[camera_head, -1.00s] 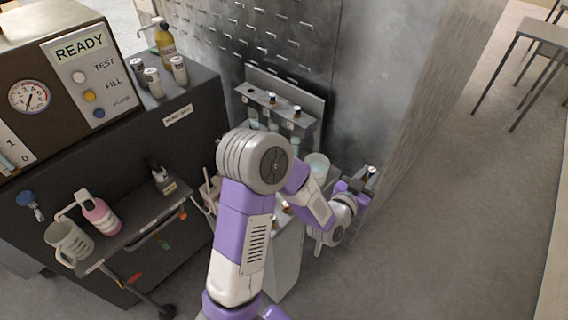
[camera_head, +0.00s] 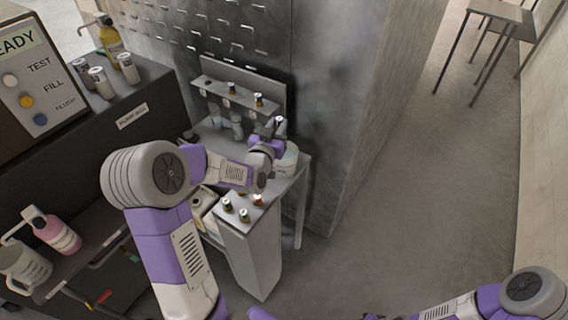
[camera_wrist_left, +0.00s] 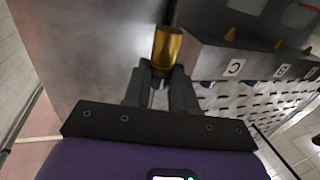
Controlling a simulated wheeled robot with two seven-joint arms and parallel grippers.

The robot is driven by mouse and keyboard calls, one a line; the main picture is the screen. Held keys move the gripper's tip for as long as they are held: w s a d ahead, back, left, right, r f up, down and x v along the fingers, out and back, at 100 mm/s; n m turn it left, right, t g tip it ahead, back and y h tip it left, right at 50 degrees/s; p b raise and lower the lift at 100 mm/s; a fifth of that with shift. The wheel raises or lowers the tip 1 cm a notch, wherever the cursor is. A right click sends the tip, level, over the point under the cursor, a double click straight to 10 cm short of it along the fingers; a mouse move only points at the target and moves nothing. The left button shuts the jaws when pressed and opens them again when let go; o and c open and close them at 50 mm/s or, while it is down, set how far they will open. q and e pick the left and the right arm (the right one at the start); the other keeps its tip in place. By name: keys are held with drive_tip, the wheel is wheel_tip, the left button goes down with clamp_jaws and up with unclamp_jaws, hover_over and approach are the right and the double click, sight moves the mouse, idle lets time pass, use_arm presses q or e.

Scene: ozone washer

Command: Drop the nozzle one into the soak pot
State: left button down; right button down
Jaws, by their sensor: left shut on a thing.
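My left gripper (camera_head: 275,133) is shut on a nozzle with a brass-coloured body. In the left wrist view the nozzle (camera_wrist_left: 167,47) stands out between the fingertips of the gripper (camera_wrist_left: 160,75). In the head view only a small part of the nozzle (camera_head: 279,120) shows above the fingers. A pale round pot (camera_head: 289,163), which looks like the soak pot, stands on the bench below and beside the gripper. The gripper and wrist hide part of it. I cannot tell whether the nozzle is exactly over its opening. My right gripper is out of view.
A grey rack (camera_head: 225,92) with nozzles stands behind; its lettered edge (camera_wrist_left: 235,67) shows in the wrist view. A white pedestal (camera_head: 252,245) holds several small nozzles in front. A metal cabinet wall (camera_head: 335,110) rises to the right. Open floor (camera_head: 420,190) lies beyond.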

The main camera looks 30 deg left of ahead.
use_arm(q)
wheel_tip(320, 180, down, 3)
drive_tip(key=shift+f+b, duration=0.1)
drive_tip(key=shift+b, duration=0.5)
drive_tip(key=c, duration=0.8)
unclamp_jaws()
drive_tip(key=shift+s, duration=0.15)
drive_tip(key=s, duration=0.3)
drive_tip(key=s+d, duration=0.1)
drive_tip(key=s, duration=0.3)
drive_tip(key=shift+s+d+p, duration=0.1)
drive_tip(key=shift+d+p, duration=0.1)
drive_tip(key=shift+p, duration=0.2)
